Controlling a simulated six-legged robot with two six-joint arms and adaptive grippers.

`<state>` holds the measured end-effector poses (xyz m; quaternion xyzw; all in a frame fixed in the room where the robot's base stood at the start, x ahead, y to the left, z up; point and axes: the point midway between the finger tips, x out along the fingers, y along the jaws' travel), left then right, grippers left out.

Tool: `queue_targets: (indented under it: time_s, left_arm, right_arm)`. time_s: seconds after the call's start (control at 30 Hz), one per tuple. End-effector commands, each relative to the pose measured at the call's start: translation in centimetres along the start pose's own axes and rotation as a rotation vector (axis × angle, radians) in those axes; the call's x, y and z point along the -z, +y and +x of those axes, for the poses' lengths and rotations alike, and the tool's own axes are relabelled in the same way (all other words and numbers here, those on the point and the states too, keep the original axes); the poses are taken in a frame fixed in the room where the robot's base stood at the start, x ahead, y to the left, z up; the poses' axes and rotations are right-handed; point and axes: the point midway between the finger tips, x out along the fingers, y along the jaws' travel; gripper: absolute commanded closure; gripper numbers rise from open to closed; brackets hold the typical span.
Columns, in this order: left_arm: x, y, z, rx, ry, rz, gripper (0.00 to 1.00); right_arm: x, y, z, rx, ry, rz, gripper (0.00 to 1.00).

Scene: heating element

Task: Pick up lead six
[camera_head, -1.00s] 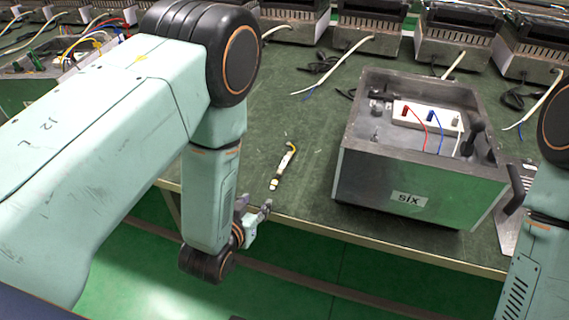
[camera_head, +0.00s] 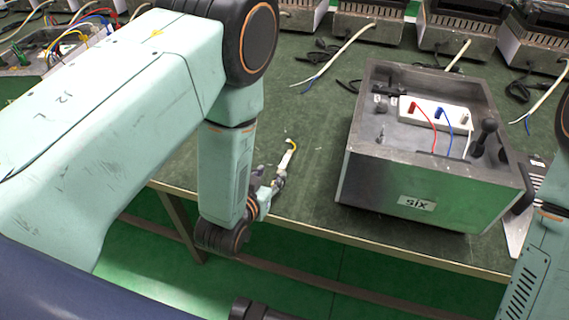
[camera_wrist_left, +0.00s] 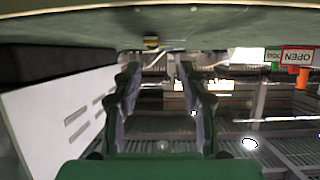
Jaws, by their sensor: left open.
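Lead six (camera_head: 286,160) is the short pale lead with a yellow curved tip, lying on the green table just left of the box marked "six" (camera_head: 415,203). My left gripper (camera_head: 274,184) is open at the lead's near end, over the table's front edge, and its fingers overlap that end in the head view. In the left wrist view the two open fingers (camera_wrist_left: 158,78) stand apart, and a small yellow and dark end, probably the lead's (camera_wrist_left: 151,42), shows beyond and between their tips. I cannot tell whether they touch it. My right gripper is out of view.
The box six has an open top with red, blue and white wires (camera_head: 436,115) inside. More grey units (camera_head: 455,35) with loose cables line the table's back. The table (camera_head: 318,190) between lead and box is clear.

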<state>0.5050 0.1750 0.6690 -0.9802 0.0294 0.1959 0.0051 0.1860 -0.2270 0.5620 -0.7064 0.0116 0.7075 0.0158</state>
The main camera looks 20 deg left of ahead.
Motion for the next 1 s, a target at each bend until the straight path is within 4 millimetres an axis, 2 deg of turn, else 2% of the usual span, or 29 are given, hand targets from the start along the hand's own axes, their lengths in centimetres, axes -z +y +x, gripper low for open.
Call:
queue_targets:
  time_s: [0.43,0.77,1.0]
  left_arm:
    - [-0.4,0.8,5.8,-0.002,0.002,0.000,0.58]
    - [-0.1,0.7,6.7,-0.004,0.000,0.002,0.58]
    - [-0.1,0.7,6.7,-0.004,0.000,0.002,0.77]
  right_arm:
    - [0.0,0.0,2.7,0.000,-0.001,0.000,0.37]
    - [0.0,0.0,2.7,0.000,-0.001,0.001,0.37]
    - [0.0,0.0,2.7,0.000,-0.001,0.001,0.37]
